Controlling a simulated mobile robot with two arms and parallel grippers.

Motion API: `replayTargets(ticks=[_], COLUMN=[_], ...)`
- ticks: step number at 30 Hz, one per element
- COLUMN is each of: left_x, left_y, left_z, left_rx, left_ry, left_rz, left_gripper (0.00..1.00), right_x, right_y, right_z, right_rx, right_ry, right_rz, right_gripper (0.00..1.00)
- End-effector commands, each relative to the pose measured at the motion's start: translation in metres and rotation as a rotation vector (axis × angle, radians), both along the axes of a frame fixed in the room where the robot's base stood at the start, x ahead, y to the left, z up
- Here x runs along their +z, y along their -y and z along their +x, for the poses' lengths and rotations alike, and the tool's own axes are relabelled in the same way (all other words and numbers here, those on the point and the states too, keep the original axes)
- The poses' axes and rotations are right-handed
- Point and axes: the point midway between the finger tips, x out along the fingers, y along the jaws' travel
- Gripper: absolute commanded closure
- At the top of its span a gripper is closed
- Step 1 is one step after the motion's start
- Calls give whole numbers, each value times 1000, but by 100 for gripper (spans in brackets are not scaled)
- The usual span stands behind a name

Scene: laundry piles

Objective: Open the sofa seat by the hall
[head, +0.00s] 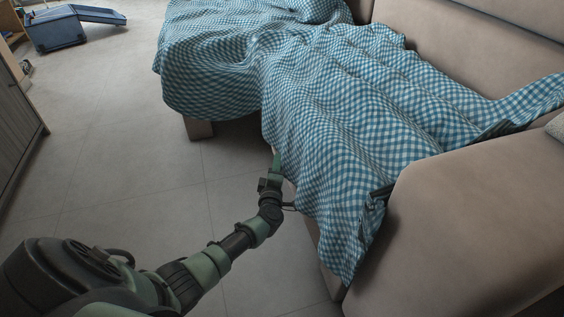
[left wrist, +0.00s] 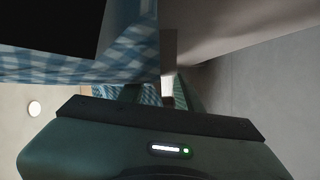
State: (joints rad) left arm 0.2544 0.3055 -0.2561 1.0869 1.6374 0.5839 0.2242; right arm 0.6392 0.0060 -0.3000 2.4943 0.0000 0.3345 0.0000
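The beige sofa (head: 455,215) fills the right side of the head view. A blue-and-white checked blanket (head: 345,120) covers its seat and hangs over the front, hiding most of the seat and its edge. My left gripper (head: 277,161) is low at the sofa's front, against or very near the hanging blanket; I cannot tell if it touches. In the left wrist view, its fingers (left wrist: 158,93) look apart, with cloth and a pale strip visible between or beyond them. The blanket (left wrist: 115,62) is close at upper left there. My right gripper is not seen.
Grey tiled floor (head: 110,150) is clear left of the sofa. A grey cabinet (head: 18,130) stands at the left edge. A blue open case (head: 57,32) lies at the far left. A small dark object (head: 378,194) sits between blanket and armrest.

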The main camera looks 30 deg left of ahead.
Motion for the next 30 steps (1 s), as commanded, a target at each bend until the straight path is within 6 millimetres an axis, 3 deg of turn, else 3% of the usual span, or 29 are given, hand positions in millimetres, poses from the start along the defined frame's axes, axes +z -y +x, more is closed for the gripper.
replayTargets(ticks=[3,7,18,19,22,23,30], left_x=[-5,-6,-3,-3,-3,-3,-3], left_y=[-9,-15,-19,-19,-19,-19,-19], left_z=[17,30,37,37,37,37,37], left_rx=[-1,-1,-1,-1,-1,-1,-1], left_ry=[3,1,0,0,0,0,0], left_rz=[4,3,2,2,2,2,2], left_gripper=[66,66,66,68,96,100,100], right_x=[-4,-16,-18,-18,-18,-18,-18], right_y=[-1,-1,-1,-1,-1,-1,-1], right_z=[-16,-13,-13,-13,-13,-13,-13], right_rx=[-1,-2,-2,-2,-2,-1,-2], right_ry=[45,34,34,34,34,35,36], right_rz=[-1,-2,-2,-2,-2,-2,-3], right_gripper=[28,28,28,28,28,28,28])
